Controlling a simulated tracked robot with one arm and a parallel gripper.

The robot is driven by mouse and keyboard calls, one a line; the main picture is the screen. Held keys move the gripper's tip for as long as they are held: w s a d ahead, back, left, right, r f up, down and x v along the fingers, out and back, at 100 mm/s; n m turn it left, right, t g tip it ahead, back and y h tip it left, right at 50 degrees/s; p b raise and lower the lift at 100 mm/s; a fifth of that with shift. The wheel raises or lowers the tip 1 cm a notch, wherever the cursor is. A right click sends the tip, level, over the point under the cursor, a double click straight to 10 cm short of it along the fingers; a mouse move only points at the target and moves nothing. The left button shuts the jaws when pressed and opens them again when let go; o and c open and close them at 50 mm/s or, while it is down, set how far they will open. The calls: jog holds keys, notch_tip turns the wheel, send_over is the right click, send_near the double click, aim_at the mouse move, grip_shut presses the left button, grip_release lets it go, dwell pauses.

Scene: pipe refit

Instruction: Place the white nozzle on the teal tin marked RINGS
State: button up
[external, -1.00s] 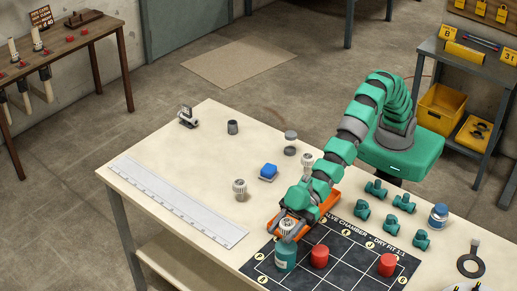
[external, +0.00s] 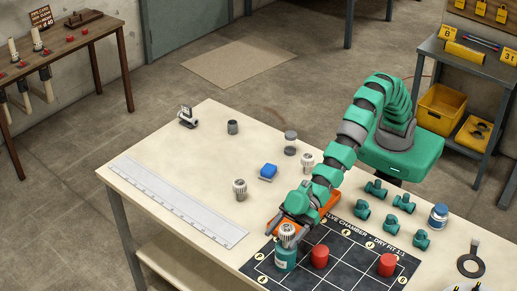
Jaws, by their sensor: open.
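The white nozzle (external: 288,231), ribbed and upright, stands on top of the teal tin (external: 285,258). The tin stands at the left corner of the black grid mat; its label is too small to read. My gripper (external: 279,227), with orange parts, is open just behind and to the left of the nozzle. It looks apart from the nozzle, though its far finger is partly hidden.
Two red cylinders (external: 320,256) stand on the mat (external: 343,268) right of the tin. Several teal fittings (external: 376,189) lie right of my arm. A long white ruler (external: 178,200) lies left; table around it is clear.

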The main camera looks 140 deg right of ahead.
jog(key=v, duration=1.1)
jog(key=shift+s+p, duration=0.4)
jog(key=shift+p, duration=0.05)
jog(key=shift+r, duration=0.1)
jog(key=s+d+r, duration=0.1)
jog(key=s+r, duration=0.3)
jog(key=r, duration=0.8)
jog(key=s+r, duration=0.5)
jog(key=r, duration=0.7)
jog(key=s+d+r, duration=0.3)
jog(key=s+r, duration=1.5)
jog(key=s, duration=0.2)
jog(key=shift+t, duration=0.4)
jog(key=shift+r, duration=0.1)
